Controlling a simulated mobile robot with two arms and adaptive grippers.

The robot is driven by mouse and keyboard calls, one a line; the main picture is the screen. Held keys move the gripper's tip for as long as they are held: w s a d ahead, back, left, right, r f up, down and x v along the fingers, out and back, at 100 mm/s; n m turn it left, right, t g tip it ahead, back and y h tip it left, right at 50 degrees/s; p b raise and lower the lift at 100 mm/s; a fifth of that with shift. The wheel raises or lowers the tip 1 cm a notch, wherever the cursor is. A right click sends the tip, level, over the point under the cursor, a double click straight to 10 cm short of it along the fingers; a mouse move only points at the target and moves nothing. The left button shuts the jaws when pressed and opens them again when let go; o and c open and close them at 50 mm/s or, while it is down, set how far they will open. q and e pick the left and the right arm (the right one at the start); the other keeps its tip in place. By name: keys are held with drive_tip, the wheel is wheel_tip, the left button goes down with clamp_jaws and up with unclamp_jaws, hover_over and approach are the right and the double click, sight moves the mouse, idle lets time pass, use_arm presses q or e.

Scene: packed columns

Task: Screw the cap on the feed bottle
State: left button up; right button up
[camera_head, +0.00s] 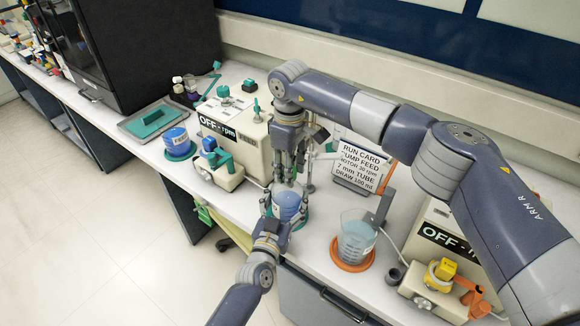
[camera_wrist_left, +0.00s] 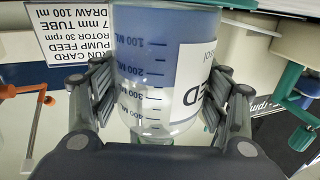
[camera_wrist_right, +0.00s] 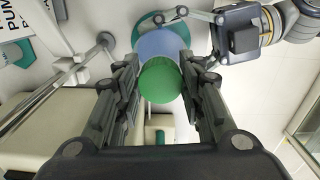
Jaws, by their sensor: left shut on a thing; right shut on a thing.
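The feed bottle (camera_head: 288,204), clear with blue liquid and a white label, stands upright near the front of the bench. My left gripper (camera_head: 282,216) is shut around its side; the left wrist view shows the bottle (camera_wrist_left: 160,50) between both fingers, its scale upside down in the picture. My right gripper (camera_head: 289,180) points down from above the bottle. In the right wrist view it is shut on a green cap (camera_wrist_right: 160,82), with the blue bottle (camera_wrist_right: 158,42) directly beneath. The cap hides the bottle mouth, so I cannot tell whether the threads touch.
A beaker (camera_head: 357,236) stands on an orange ring to the right. A pump (camera_head: 236,125) is behind left, with another blue container (camera_head: 177,142) on a green ring beside it. A run card (camera_head: 358,165) stands behind. A second pump (camera_head: 440,240) is at the right.

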drive_tip(key=shift+m, duration=0.4)
drive_tip(key=o, duration=0.8)
drive_tip(key=shift+c, duration=0.2)
drive_tip(key=shift+r, duration=0.1)
drive_tip(key=shift+r, duration=2.2)
drive_tip(key=shift+n, duration=0.3)
